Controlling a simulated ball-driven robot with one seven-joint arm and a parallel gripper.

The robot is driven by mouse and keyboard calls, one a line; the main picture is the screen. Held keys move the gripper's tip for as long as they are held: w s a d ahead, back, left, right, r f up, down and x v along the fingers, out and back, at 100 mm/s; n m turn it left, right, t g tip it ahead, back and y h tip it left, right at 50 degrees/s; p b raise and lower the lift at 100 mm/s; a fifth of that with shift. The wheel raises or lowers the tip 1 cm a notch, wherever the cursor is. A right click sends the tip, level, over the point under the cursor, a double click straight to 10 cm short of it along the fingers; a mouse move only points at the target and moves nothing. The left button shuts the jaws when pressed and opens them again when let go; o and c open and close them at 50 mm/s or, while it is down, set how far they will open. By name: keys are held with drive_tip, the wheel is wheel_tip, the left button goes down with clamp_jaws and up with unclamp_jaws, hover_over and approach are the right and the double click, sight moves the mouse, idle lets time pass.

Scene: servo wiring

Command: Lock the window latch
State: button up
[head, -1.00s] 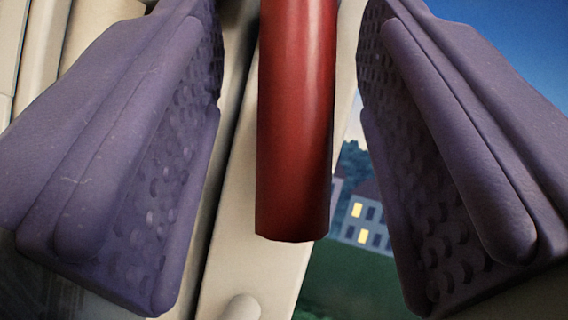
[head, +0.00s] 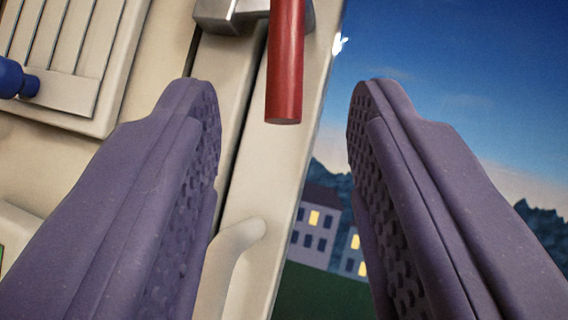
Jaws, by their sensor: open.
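The window latch is a red handle (head: 286,65) that hangs straight down from a grey metal mount (head: 232,14) on the cream window frame (head: 268,170). The top of the handle is cut off by the picture edge. My gripper (head: 284,95) is open, with two purple textured fingers, one on each side of the handle's lower end in the picture. The fingers do not touch the handle, and there is a wide gap on both sides. The handle appears to be beyond or about level with the fingertips; the exact depth I cannot tell.
A cream slatted panel (head: 70,55) with a blue knob (head: 18,78) is at the upper left. A cream curved handle (head: 240,240) stands out below the latch, between the fingers. The window pane at right shows houses (head: 316,225) and evening sky.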

sight(295, 59)
drive_tip(key=shift+r, duration=0.1)
drive_tip(key=c, duration=0.3)
drive_tip(key=r+m+p, duration=0.1)
drive_tip(key=p, duration=0.1)
drive_tip(key=d+r+m+g+p, duration=0.1)
drive_tip(key=p, duration=0.1)
drive_tip(key=shift+w+d, duration=0.15)
drive_tip(key=shift+w, duration=0.15)
clamp_jaws()
drive_tip(key=s+d+r+m+g+p, duration=0.4)
drive_tip(key=s+d+m+g+p, duration=0.45)
drive_tip(key=m+p, duration=0.95)
drive_tip(key=w+a+f+n+p, duration=0.2)
drive_tip(key=w+a+p, duration=0.2)
drive_tip(key=w+a, duration=0.4)
drive_tip(key=shift+w+f, duration=0.35)
drive_tip(key=shift+w, duration=0.9)
